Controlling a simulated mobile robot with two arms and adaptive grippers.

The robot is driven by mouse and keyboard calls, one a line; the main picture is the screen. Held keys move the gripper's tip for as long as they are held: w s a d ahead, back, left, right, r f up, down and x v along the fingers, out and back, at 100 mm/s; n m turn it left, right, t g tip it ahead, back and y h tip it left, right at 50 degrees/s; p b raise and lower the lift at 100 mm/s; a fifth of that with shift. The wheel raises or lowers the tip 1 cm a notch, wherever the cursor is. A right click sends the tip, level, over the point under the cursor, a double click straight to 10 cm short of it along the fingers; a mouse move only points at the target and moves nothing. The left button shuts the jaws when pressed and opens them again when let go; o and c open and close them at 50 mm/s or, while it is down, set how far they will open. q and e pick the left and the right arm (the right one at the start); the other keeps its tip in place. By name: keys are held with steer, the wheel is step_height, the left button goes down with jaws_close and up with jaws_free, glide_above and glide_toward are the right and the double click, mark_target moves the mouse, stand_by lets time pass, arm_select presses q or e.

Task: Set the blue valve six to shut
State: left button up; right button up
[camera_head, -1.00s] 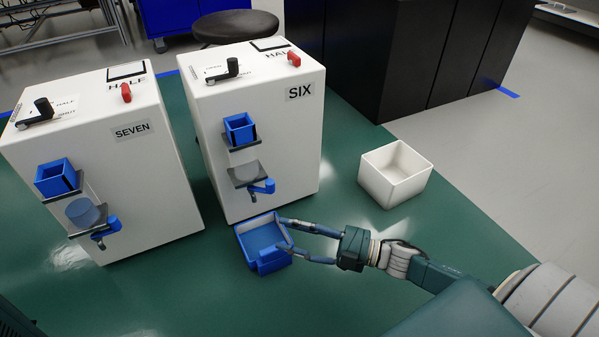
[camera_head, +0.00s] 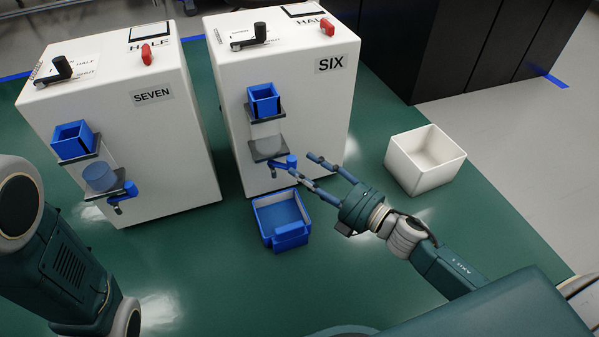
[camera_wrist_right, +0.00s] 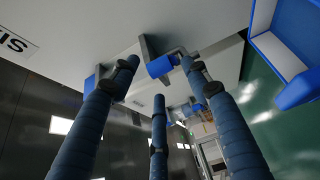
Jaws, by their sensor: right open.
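The blue valve six (camera_head: 286,162) is a small blue handle low on the front of the white cabinet marked SIX (camera_head: 331,64), under a clear cup. My right gripper (camera_head: 303,165) is open beside the valve, its fingertips close to the handle's right side. In the right wrist view the blue handle (camera_wrist_right: 161,67) shows between the open fingers; I cannot tell whether they touch it. A red knob (camera_head: 327,27) and a black lever (camera_head: 250,37) are on the cabinet's top. My left arm shows at the left, but its gripper does not.
A blue tray (camera_head: 290,234) sits on the green table below the valve and gripper. The cabinet marked SEVEN (camera_head: 153,97) stands to the left with its own blue valve (camera_head: 122,192). An open white box (camera_head: 427,173) is at the right. Green table is clear in front.

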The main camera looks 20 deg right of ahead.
steer(key=shift+b+x, duration=0.35)
steer(key=shift+x, duration=1.1)
steer(key=shift+c, duration=0.2)
